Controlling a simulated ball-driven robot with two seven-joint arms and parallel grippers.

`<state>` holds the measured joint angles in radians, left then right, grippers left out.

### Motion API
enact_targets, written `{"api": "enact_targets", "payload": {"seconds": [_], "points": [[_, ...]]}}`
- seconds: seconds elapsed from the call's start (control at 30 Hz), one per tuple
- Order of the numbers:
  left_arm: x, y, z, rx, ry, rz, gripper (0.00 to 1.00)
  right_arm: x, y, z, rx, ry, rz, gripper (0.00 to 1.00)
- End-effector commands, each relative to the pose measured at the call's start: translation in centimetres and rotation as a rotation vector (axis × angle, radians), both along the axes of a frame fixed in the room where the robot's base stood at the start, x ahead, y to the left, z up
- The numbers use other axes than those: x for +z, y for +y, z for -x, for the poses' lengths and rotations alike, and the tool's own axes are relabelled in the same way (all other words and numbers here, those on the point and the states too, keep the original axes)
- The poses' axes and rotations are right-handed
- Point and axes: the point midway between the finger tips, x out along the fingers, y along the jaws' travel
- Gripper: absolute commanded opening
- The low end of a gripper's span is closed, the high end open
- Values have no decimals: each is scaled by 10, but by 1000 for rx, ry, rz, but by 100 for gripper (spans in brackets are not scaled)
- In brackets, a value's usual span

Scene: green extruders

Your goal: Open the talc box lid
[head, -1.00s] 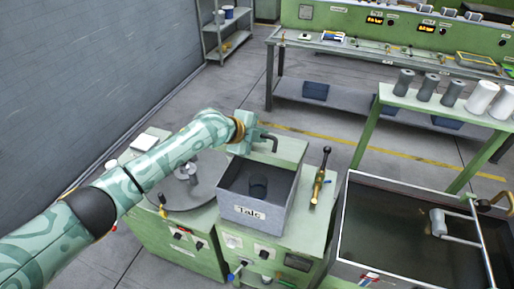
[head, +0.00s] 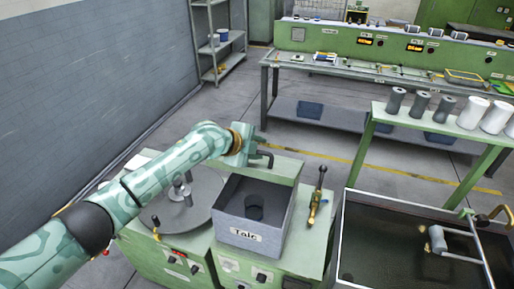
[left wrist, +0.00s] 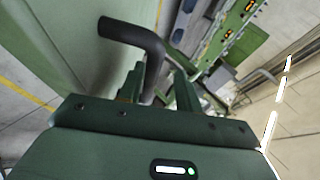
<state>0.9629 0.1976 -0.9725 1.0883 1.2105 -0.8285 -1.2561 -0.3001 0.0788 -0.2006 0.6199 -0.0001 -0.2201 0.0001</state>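The grey talc box (head: 225,227) stands open on a green cabinet, with a dark cylinder (head: 254,207) inside. A green panel, which looks like its raised lid (head: 285,171), stands at the box's back edge. A dark bent handle (head: 266,155) sticks out from this panel; in the left wrist view the handle (left wrist: 135,36) comes off the green panel face (left wrist: 55,50). My left gripper (head: 250,152) is at the handle. In the left wrist view its two fingers (left wrist: 158,85) stand apart with the handle between them, nearer the left finger. My right gripper is not in view.
A turntable (head: 190,205) stands left of the box and a brass lever (head: 317,195) right of it. A dark tank (head: 400,230) is further right, below a green shelf with several cylinders (head: 420,103). Free floor lies behind, before the long control bench (head: 370,67).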

Motion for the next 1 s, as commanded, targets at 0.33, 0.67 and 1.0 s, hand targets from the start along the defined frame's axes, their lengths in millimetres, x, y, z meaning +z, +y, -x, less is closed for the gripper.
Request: {"api": "enact_targets", "payload": {"seconds": [0.33, 0.67, 1.0], "points": [[17, 17, 15, -1, -4, -2, 34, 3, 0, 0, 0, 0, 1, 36], [68, 69, 65, 1, -4, -2, 34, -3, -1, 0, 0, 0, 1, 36], [96, 95, 90, 1, 0, -1, 34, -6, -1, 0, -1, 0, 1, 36]]}}
